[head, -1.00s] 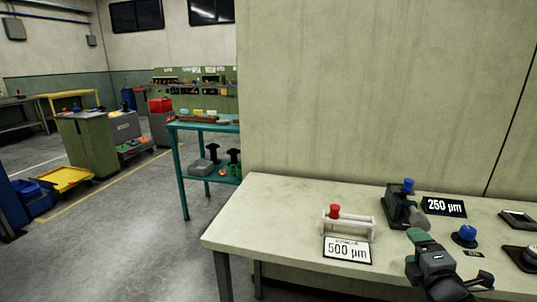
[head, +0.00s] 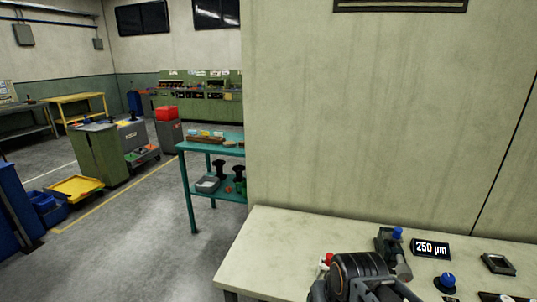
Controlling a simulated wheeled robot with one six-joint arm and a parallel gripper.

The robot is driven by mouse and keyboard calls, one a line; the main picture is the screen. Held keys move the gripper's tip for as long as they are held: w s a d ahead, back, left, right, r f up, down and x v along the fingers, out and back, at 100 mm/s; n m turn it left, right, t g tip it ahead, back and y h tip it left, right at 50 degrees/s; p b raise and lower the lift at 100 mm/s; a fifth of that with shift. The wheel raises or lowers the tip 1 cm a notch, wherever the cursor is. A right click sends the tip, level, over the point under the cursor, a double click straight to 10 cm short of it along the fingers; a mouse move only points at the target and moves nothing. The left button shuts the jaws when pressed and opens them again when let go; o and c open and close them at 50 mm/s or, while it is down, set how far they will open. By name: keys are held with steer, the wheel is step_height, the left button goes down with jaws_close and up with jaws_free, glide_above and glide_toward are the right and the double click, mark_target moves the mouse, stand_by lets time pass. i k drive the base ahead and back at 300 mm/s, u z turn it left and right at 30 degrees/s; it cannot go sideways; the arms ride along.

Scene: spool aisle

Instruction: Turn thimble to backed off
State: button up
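On the pale bench at right, a dark instrument (head: 387,243) carries a blue knob (head: 397,233) on top and a grey rounded part (head: 404,271) at its front right. Which part is the thimble is too small to tell. A black sign (head: 431,248) beside it reads 250 µm. My dark arm end, with an orange ring, is at the bottom centre, in front of the bench and left of the instrument. My gripper's fingers cannot be made out clearly. A red knob (head: 327,258) shows just behind my arm; its white stand is mostly hidden.
A blue knob on a dark base (head: 446,282) and a dark square tray (head: 498,264) lie on the bench (head: 275,236) at right. The bench's left part is clear. A teal shelf table (head: 187,200) stands left, with open floor (head: 130,250) before it.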

mark_target(404, 271)
steer(key=z, duration=1.4)
